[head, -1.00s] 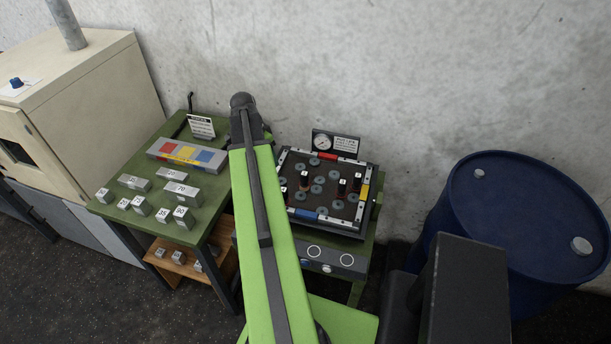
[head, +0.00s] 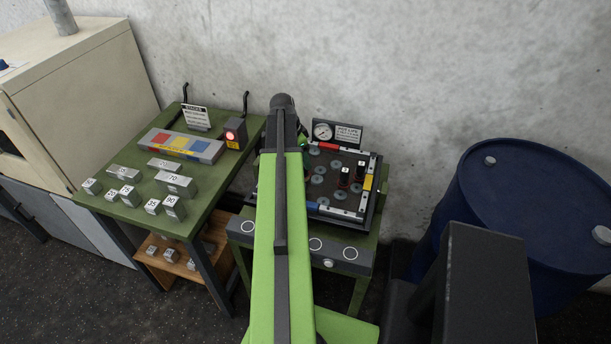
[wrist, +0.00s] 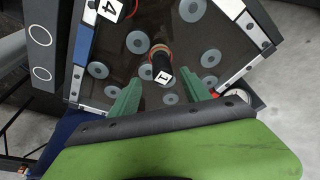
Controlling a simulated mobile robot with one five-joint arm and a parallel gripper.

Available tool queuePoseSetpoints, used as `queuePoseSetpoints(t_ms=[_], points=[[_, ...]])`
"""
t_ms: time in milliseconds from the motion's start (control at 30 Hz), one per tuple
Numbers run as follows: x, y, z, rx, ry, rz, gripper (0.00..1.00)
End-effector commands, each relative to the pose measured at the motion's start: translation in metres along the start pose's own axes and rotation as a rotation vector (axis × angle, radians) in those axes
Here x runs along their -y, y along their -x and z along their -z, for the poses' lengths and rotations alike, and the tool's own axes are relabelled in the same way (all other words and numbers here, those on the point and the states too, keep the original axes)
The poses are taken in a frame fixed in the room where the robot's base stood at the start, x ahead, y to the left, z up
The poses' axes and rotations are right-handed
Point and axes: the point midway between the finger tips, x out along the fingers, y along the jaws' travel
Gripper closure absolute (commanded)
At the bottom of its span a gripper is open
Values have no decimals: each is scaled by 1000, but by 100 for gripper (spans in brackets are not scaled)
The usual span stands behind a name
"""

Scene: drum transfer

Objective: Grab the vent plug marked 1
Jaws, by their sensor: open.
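The vent plug marked 1 (wrist: 162,66) is a black cylinder with a white numbered top and a reddish ring at its base. In the wrist view it stands on the dark plate (wrist: 208,22), beyond and between my fingertips. My gripper (wrist: 162,96) is open, with its two green fingers apart and nothing between their tips. I cannot tell how high the fingers are above the plate. In the head view my arm hides most of the gripper and part of the plate (head: 330,205), and I cannot pick out plug 1 there.
A plug marked 4 (wrist: 112,8) stands near plug 1. Two black plugs (head: 345,175) stand on the plate's right in the head view. Grey discs lie around them. A gauge (head: 322,131) stands behind. Left is a green table (head: 135,212) with numbered blocks; right, a blue drum (head: 535,200).

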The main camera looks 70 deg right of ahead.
Motion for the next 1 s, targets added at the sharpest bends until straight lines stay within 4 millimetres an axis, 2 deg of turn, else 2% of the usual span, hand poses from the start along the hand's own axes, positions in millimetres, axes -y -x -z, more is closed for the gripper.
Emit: queuePoseSetpoints(t_ms=[33,267,500,600,833,1000], points=[[0,-14,-2,0,0,0,45],[1,-17,0,0,1,0,45],[6,-56,-1,0,0,0,45],[6,-67,-1,0,1,1,45],[6,-64,1,0,2,1,45],[6,-64,1,0,2,1,67]])
